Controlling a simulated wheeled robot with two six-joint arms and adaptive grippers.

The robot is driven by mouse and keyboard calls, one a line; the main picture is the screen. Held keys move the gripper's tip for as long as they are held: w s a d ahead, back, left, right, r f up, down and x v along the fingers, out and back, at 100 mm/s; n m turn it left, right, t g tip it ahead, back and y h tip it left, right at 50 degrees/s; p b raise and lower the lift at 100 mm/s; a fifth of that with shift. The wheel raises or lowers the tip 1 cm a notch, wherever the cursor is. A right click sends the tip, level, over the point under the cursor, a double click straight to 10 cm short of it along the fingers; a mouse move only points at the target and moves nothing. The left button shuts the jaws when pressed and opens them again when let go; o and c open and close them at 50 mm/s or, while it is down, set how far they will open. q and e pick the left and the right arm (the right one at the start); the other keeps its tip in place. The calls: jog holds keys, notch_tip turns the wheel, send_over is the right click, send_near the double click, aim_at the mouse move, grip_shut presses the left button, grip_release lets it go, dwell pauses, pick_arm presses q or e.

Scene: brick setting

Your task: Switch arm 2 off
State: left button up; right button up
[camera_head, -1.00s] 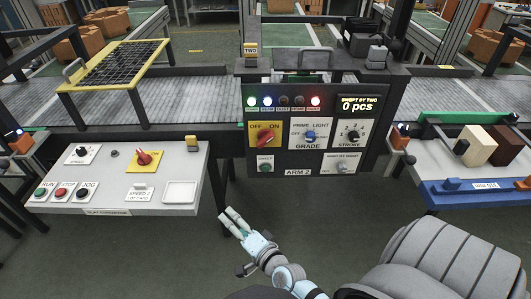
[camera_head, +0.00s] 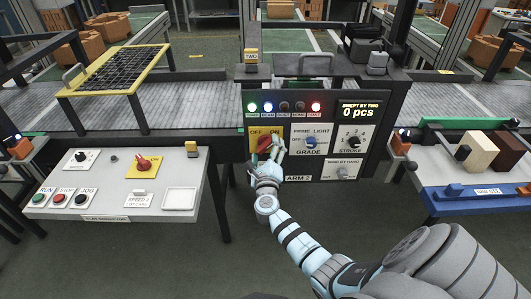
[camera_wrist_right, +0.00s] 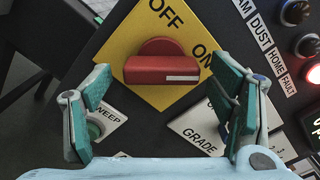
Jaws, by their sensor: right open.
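The panel marked ARM 2 (camera_head: 299,178) stands in the middle of the head view. Its red rotary switch (camera_head: 265,143) sits on a yellow OFF/ON plate, partly hidden by my right gripper (camera_head: 268,153). In the right wrist view the red switch (camera_wrist_right: 161,67) shows clearly, with a white mark on the handle end toward ON. My right gripper (camera_wrist_right: 163,78) is open, with one finger on each side of the switch and a gap to it on both sides. I cannot tell any contact. My left gripper is not in view.
A GRADE knob (camera_head: 310,142) and a STROKE knob (camera_head: 354,141) sit right of the switch.

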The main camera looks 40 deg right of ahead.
jog(key=shift+c, duration=0.2)
jog(key=c, duration=1.1)
jog(key=shift+r+n, duration=0.1)
jog(key=shift+n, duration=0.2)
jog(key=n+p, duration=0.2)
jog(key=n, duration=0.1)
jog(key=shift+p, duration=0.4)
jog(key=n+p, duration=0.2)
jog(key=n, duration=0.3)
jog(key=n+p, duration=0.2)
jog(key=n, duration=0.3)
jog(key=shift+n+p, duration=0.65)
jog(key=shift+n, duration=1.45)
